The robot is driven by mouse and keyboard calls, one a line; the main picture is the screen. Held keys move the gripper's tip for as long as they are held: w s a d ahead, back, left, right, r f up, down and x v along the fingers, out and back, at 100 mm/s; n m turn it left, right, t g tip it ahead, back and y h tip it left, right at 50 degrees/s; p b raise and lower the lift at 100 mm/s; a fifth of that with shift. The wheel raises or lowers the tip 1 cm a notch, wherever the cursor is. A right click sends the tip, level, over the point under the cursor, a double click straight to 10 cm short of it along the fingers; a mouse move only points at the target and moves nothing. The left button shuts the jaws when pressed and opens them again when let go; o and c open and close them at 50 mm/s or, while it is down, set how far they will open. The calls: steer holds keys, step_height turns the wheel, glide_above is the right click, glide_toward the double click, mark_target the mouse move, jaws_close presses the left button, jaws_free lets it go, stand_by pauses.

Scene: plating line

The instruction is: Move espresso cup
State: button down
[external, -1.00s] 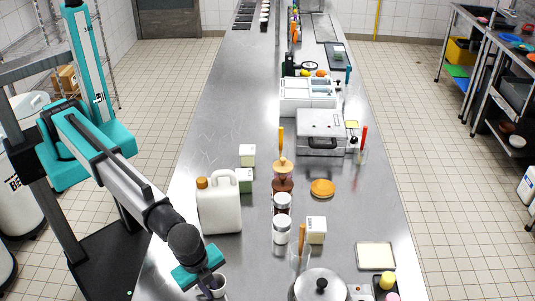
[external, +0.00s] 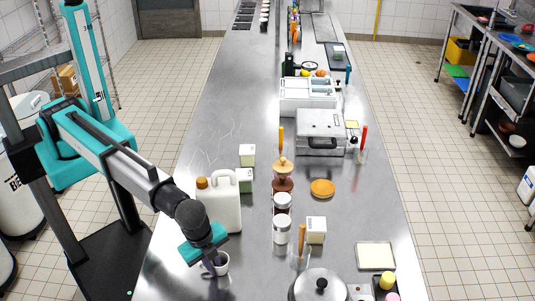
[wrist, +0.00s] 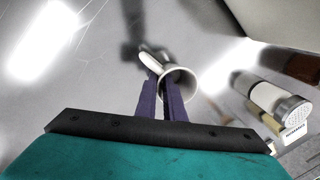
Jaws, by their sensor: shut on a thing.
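The espresso cup (external: 222,264) is small and white, with a dark inside, near the front left of the steel counter. My gripper (external: 210,264) is shut on the cup from its left side. In the wrist view the gripper's purple fingers (wrist: 162,97) close at the cup (wrist: 183,82), whose round mouth shows to the right of the fingertips. Which part of the cup the fingers hold, and whether its base touches the counter, I cannot tell.
A white jug (external: 219,203) with an orange cap stands just behind the cup. Jars (external: 282,229), a glass with a wooden handle (external: 300,258) and a lidded pot (external: 321,286) stand to the right. The steel counter (external: 215,120) is bare farther back on the left.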

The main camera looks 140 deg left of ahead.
steer(key=shift+s+a, duration=0.2)
steer(key=shift+s, duration=0.05)
steer(key=c, duration=1.8)
jaws_free()
steer(key=shift+r, duration=0.15)
step_height(320, 180, up, 13)
steer(key=d+b, duration=0.2)
steer(key=b, duration=0.1)
steer(key=shift+r+b, duration=0.15)
steer(key=shift+b, duration=0.25)
